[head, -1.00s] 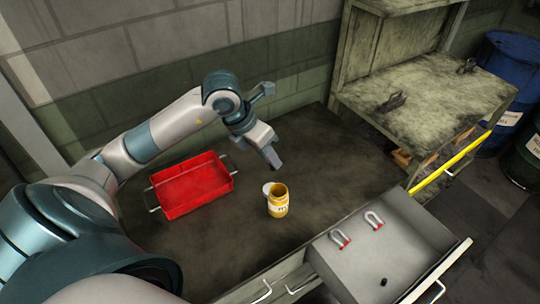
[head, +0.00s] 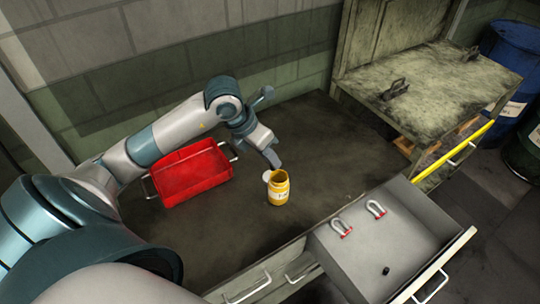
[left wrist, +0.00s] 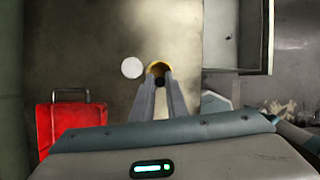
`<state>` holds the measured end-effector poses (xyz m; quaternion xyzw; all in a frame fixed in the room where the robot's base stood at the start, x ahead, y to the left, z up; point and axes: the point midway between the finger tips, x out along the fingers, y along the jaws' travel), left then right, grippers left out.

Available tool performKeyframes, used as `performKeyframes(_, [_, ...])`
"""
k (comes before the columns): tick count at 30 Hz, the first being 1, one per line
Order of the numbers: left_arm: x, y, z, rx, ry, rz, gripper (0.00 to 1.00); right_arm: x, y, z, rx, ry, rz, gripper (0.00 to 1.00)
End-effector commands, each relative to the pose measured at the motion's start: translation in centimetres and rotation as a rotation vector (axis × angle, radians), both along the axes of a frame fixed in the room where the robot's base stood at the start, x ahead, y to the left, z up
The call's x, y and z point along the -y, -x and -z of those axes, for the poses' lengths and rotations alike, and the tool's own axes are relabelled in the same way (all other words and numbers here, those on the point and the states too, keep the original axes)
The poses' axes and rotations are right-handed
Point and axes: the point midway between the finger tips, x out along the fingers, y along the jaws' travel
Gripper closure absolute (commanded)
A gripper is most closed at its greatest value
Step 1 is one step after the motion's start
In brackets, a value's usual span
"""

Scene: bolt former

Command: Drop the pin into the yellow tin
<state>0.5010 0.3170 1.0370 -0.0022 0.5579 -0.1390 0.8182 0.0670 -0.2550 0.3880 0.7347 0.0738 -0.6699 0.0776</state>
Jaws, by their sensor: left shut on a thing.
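The yellow tin (head: 278,190) stands open and upright on the dark bench, with a round white lid (head: 266,176) beside it. My left gripper (head: 275,164) is just above and behind the tin's mouth in the head view. In the left wrist view the fingers (left wrist: 161,84) point at the tin (left wrist: 156,67), and a small dark thing (left wrist: 161,80), seemingly the pin, shows between their tips. The fingers and the pin partly cover the tin's mouth, so I cannot tell how far the pin is above the rim. My right gripper is not in view.
A red tray (head: 191,173) with wire handles lies left of the tin. The bench right of the tin is clear.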

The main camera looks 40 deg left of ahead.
Motion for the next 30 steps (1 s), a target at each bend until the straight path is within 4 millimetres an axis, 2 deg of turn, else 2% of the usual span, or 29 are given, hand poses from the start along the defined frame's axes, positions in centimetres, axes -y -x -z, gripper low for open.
performKeyframes(4, [0.0,0.0,0.0,0.000,0.000,0.000,1.00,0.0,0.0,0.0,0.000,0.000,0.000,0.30])
performKeyframes(5, [0.0,0.0,0.0,0.000,0.000,0.000,0.82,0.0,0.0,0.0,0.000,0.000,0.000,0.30])
performKeyframes(7, [0.0,0.0,0.0,0.000,0.000,0.000,0.65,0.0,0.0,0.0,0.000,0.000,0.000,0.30])
performKeyframes(20, [-0.1,0.1,-0.3,0.002,0.001,-0.001,0.65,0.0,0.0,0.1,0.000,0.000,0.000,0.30])
performKeyframes(26, [-0.5,0.6,-1.8,0.003,-0.001,0.001,0.65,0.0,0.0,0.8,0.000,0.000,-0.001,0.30])
performKeyframes(30, [-1.0,1.3,-3.7,0.005,-0.003,0.000,0.65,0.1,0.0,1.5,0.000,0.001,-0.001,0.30])
